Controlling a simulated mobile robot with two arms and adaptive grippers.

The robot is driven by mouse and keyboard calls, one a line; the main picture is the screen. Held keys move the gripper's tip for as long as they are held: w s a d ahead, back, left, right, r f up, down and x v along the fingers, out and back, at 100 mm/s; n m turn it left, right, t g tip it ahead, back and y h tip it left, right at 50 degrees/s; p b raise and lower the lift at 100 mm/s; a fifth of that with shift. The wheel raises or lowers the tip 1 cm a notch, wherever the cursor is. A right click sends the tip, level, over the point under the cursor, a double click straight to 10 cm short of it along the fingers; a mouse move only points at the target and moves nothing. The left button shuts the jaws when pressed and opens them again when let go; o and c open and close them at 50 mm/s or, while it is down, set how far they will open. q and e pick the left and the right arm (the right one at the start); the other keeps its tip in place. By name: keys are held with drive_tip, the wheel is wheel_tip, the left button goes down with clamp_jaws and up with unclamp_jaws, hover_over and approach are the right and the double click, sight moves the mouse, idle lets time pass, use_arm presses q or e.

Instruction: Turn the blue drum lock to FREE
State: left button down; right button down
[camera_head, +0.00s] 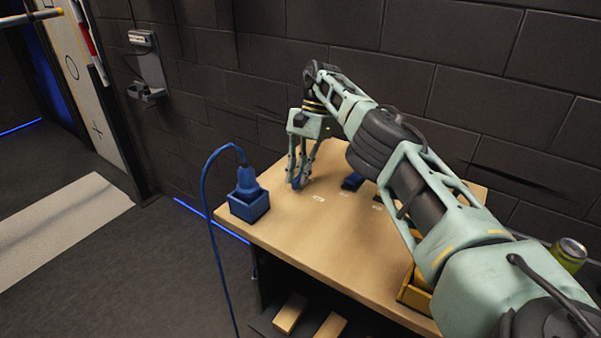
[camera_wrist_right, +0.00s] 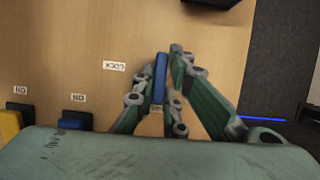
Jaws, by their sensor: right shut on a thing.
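My right gripper (camera_head: 297,184) reaches down to the wooden table top. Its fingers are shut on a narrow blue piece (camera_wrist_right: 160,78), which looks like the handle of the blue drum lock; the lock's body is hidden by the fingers. The blue piece also shows between the fingertips in the head view (camera_head: 296,183). A white label reading LOCK (camera_wrist_right: 114,66), upside down in the wrist view, lies beside the fingers. No FREE label is readable. My left gripper is not in view.
A blue box with a blue plug and cable (camera_head: 248,204) stands at the table's left corner. Another blue block (camera_head: 352,181) and a yellow one (camera_wrist_right: 10,124) sit near small labels. A yellow tray (camera_head: 415,292) and a green can (camera_head: 568,254) are at the right. The table's front middle is clear.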

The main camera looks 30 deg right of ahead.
drive_tip(key=shift+w+r, duration=0.1)
drive_tip(key=shift+r, duration=0.1)
drive_tip(key=c, duration=1.8)
unclamp_jaws()
drive_tip(key=shift+f, duration=0.1)
